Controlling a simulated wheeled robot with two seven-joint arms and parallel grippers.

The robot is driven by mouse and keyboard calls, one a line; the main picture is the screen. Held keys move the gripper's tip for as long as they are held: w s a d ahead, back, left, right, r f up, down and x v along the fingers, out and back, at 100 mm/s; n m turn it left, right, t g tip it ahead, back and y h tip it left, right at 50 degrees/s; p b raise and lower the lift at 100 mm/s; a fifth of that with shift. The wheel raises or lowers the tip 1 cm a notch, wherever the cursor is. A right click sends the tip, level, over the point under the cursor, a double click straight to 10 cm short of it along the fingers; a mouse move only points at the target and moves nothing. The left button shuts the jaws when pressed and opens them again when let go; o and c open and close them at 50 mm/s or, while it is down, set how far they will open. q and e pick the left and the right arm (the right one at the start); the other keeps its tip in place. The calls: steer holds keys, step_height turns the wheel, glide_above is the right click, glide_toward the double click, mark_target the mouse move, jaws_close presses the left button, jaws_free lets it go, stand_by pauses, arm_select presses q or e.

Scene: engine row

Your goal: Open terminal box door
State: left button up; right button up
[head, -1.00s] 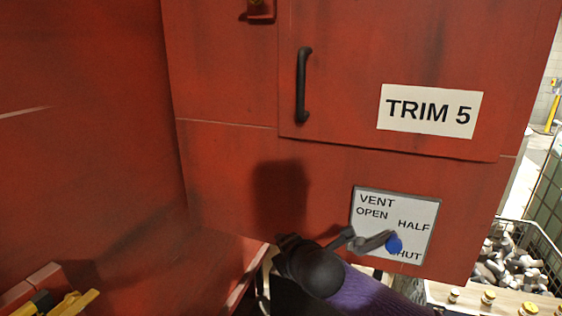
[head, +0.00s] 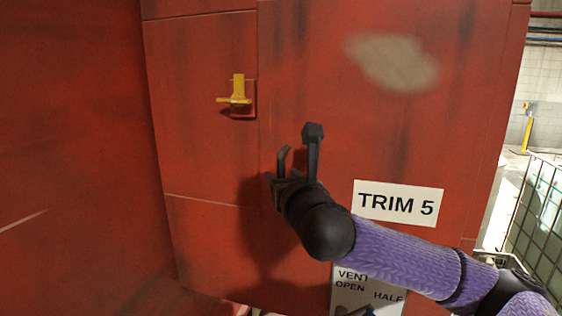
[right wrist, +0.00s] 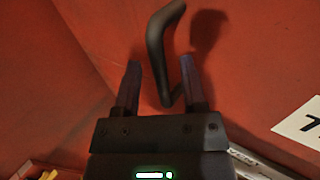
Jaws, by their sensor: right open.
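The terminal box door (head: 395,130) is a red panel with a pale worn patch and a "TRIM 5" label; it looks shut in its frame. Its dark bar handle (head: 284,158) is near the door's left edge, partly hidden by my right gripper (head: 296,155). In the right wrist view the handle (right wrist: 156,45) rises between the open fingers of the gripper (right wrist: 162,85), with its upper part beyond the tips. I cannot tell whether a finger touches it. A yellow latch (head: 238,92) sits left of the door seam. My left gripper is out of view.
Below the door is a white vent plate (head: 350,285) marked OPEN and HALF, partly behind my right arm. A red wall (head: 75,150) stands close on the left. A wire cage (head: 538,210) stands at the right.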

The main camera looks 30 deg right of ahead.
steer(key=shift+x, duration=0.85)
jaws_close()
stand_by(0.8)
